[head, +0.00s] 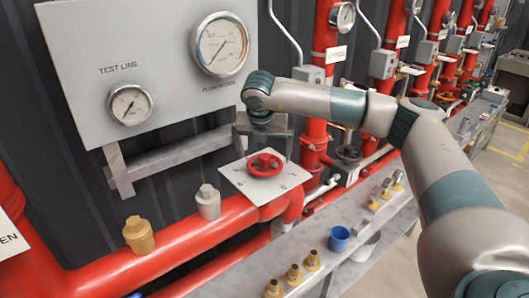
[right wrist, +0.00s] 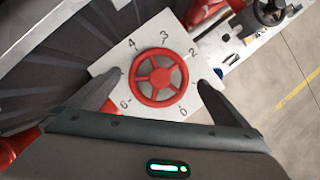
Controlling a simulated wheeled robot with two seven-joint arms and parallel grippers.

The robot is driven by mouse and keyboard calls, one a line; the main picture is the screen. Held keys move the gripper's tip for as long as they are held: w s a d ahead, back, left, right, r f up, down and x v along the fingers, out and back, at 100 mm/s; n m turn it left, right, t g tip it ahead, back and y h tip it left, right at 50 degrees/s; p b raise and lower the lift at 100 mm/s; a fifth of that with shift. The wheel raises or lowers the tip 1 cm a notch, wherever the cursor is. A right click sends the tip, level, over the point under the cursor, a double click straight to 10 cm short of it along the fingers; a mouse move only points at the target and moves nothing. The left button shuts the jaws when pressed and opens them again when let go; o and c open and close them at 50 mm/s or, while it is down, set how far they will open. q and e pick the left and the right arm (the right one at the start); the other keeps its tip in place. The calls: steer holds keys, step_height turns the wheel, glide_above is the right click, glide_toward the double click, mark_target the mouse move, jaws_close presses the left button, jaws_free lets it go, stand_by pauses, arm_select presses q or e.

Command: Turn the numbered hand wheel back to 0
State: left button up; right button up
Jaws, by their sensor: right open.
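The red spoked hand wheel (head: 264,165) sits on a white numbered plate (head: 240,178) on the red pipe. In the right wrist view the wheel (right wrist: 159,77) fills the middle of its plate (right wrist: 180,28), with 4, 3, 2, 0 and 6 readable around it. I cannot make out a pointer mark on the wheel. My right gripper (head: 264,149) is open above the wheel. In the right wrist view its fingers (right wrist: 157,68) stand on either side of the rim, apparently apart from it. My left gripper is out of view.
A panel (head: 165,45) with two gauges stands behind, with a metal bracket (head: 185,152) below it. A grey cap (head: 208,203) and a yellow cap (head: 139,235) top the pipe at left. A shelf holds a blue cup (head: 339,238) and brass fittings (head: 294,274).

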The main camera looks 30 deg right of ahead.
mark_target(264, 156)
steer(key=shift+p+x, duration=0.35)
steer(key=shift+x, duration=1.2)
steer(key=shift+c, duration=0.3)
